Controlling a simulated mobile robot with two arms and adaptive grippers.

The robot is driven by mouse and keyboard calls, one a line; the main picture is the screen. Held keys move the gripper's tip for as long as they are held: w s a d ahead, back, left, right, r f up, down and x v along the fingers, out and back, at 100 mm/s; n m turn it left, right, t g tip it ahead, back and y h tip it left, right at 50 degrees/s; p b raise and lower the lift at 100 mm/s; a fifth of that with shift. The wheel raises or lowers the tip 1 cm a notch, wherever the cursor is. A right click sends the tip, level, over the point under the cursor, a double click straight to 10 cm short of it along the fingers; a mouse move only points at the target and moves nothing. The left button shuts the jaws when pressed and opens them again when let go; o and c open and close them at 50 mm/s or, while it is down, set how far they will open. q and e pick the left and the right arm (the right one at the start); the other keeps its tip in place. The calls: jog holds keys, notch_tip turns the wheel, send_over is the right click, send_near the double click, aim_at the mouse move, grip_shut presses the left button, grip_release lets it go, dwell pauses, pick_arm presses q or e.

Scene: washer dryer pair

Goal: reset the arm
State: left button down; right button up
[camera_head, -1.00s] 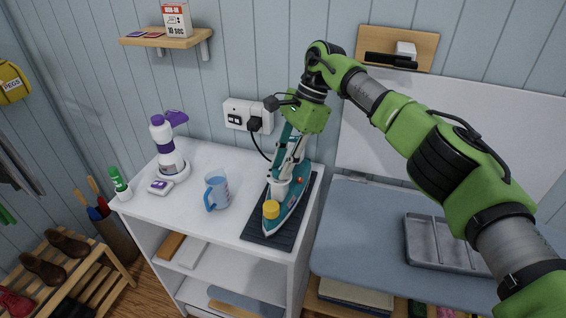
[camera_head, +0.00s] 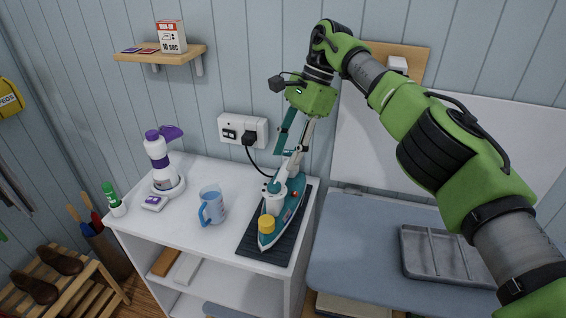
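My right arm comes in from the right, and my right gripper (camera_head: 298,152) points down over the teal-and-white iron (camera_head: 284,218). The gripper is close to the iron's upper rear part; whether it touches the iron, and whether its fingers are open or shut, I cannot tell. The iron rests on a dark ribbed mat (camera_head: 254,245) at the right end of the white cabinet top, with a yellow cap (camera_head: 266,225) at its near end. My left gripper is not in view.
A wall socket (camera_head: 238,130) with a plugged-in cable is behind. The ironing board (camera_head: 365,240) with a grey tray (camera_head: 440,255) is at right.

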jog(key=shift+d+r, duration=0.1)
jog(key=shift+r, duration=0.15)
